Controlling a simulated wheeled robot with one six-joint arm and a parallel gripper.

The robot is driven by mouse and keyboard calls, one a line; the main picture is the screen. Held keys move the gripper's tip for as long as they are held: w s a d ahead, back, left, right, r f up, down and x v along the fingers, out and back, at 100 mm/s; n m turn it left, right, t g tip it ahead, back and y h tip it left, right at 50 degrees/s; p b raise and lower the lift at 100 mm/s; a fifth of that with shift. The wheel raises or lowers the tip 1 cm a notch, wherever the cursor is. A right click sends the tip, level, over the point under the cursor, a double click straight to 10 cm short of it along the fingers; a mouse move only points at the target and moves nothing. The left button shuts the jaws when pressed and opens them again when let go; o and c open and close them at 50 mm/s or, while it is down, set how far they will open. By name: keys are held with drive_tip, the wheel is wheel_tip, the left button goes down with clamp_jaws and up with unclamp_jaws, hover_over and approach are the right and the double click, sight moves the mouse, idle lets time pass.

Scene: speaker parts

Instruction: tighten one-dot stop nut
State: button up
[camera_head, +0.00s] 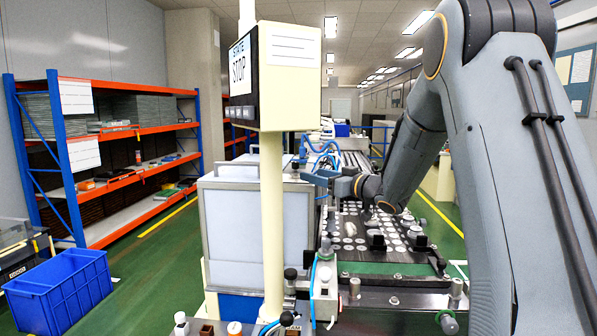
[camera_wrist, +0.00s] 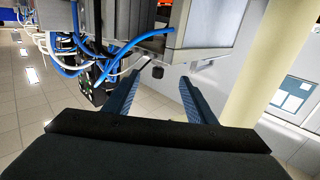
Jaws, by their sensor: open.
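No dot marking is legible in either view, so I cannot tell which fitting is the one-dot stop nut. Several small knobs and fittings stand along the front of the machine, among them a black-topped knob (camera_head: 290,273) and a white and black fitting (camera_head: 325,272). My gripper (camera_head: 318,179) is up beside the light grey cabinet, above and behind these front fittings. In the wrist view my gripper (camera_wrist: 158,80) has its two dark blue fingers spread wide, with nothing between them. The wrist picture appears upside down.
A cream post with a STOP sign box (camera_head: 257,75) stands in front of the cabinet (camera_head: 238,228). A dark perforated plate (camera_head: 350,252) with pale discs lies right of it. Blue hoses (camera_wrist: 100,52) hang near my gripper. A blue crate (camera_head: 60,290) and shelving (camera_head: 115,180) are left.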

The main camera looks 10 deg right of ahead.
sight(295, 173)
drive_tip(key=x, duration=0.2)
drive_tip(key=p+x, duration=0.1)
drive_tip(key=x, duration=0.2)
drive_tip(key=f+p+x, duration=0.1)
drive_tip(key=x, duration=0.1)
drive_tip(key=shift+w+a, duration=0.15)
drive_tip(key=shift+w, duration=0.25)
drive_tip(key=shift+c, duration=0.2)
drive_tip(key=c, duration=1)
